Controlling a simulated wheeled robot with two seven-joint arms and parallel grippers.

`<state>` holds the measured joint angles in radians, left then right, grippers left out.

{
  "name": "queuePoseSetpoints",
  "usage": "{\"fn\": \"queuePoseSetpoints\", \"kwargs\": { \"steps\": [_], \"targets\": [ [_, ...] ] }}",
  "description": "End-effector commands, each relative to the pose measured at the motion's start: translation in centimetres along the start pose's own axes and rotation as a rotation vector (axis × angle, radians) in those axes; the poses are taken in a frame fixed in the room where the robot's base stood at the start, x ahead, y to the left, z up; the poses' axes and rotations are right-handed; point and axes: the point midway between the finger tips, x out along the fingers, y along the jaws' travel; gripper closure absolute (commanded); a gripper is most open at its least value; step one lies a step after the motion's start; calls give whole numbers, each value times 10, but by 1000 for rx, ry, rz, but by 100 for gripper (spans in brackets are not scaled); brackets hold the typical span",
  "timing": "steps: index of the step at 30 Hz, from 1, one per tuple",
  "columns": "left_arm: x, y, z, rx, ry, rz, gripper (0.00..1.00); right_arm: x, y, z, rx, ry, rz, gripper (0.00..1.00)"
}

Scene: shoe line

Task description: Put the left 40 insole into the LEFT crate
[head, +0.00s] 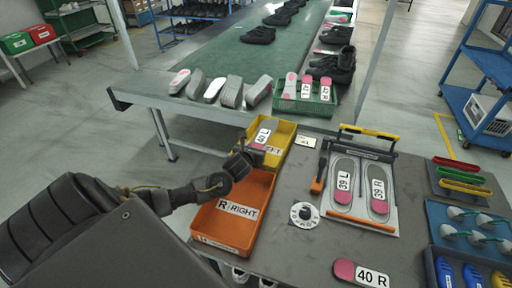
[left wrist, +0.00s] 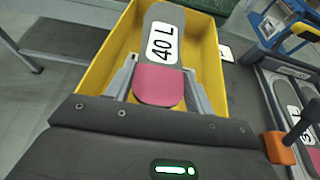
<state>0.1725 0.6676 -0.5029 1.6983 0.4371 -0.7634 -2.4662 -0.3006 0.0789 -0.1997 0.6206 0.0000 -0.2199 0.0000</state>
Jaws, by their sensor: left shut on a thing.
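The left 40 insole (head: 264,130), grey with a pink heel and a "40 L" label, is over the yellow LEFT crate (head: 287,132). In the left wrist view the insole (left wrist: 163,45) lies lengthwise within the outline of the yellow crate (left wrist: 209,60), its pink heel toward me. My left gripper (head: 252,152) is at the crate's near end; in the left wrist view its fingers (left wrist: 158,88) are shut on the heel end. I cannot tell whether the insole touches the crate floor. My right gripper is not in view.
The orange RIGHT crate (head: 252,222) stands just nearer than the yellow one. A fixture (head: 352,222) holds insoles 39 L and 39 R. A 40 R insole (head: 345,270) lies at the table's front. A green basket (head: 316,105) with labelled insoles stands behind.

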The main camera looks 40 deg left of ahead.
Motion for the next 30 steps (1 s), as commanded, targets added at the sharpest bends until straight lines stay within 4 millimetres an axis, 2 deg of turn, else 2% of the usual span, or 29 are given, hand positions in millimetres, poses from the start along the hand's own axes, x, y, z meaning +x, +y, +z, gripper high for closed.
{"fn": "queuePoseSetpoints", "kwargs": {
  "steps": [7, 22, 23, 27, 30],
  "targets": [
    [0, 0, 0, 0, -1, 0, 68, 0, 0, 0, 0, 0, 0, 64],
    [4, 0, -14, 3, 4, 0, 68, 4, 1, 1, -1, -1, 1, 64],
    [4, 0, -15, 3, 5, 0, 43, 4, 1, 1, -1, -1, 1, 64],
    [4, 0, -16, 4, 8, 0, 25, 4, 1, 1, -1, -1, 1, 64],
    [4, 0, -18, 5, 11, 0, 25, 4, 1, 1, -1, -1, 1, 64]
  ]
}}
